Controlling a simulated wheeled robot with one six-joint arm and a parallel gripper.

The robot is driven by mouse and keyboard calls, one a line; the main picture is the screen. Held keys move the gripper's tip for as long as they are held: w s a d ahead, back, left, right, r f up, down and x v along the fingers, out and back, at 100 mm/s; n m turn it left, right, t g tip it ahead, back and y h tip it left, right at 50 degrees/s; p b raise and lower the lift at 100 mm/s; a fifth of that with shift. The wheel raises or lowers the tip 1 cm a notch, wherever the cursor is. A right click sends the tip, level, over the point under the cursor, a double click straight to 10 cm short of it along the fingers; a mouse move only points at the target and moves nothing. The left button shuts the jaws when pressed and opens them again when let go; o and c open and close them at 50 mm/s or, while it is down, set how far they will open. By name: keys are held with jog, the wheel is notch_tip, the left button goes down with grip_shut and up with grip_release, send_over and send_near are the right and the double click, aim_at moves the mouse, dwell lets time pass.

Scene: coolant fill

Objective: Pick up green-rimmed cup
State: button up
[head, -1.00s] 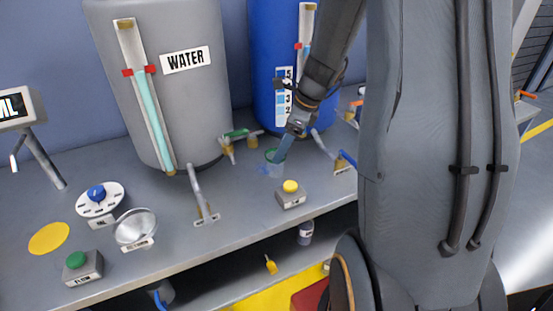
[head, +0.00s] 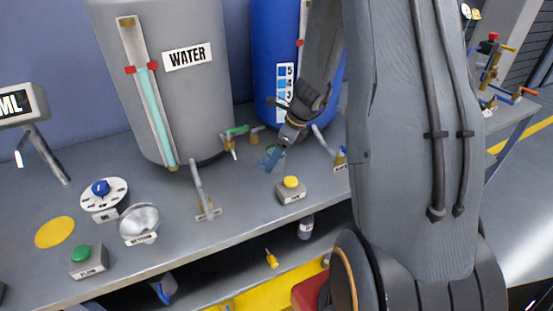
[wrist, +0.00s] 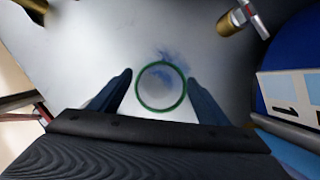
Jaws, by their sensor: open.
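The green-rimmed cup shows from above in the wrist view as a green ring (wrist: 138,94) with a see-through body. It stands on the grey bench, between and slightly beyond the two blue-grey fingers of my gripper (wrist: 160,92). The fingers are spread apart, one on each side of the cup; I cannot tell whether either touches it.
A grey water tank (head: 205,105) and a blue tank (head: 262,50) stand behind, with brass taps (head: 232,144) nearby. A yellow-button box (head: 291,188) is close in front of my gripper.

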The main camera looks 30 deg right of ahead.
jog(key=shift+c, duration=0.4)
jog(key=c, duration=1)
jog(key=shift+r, duration=0.1)
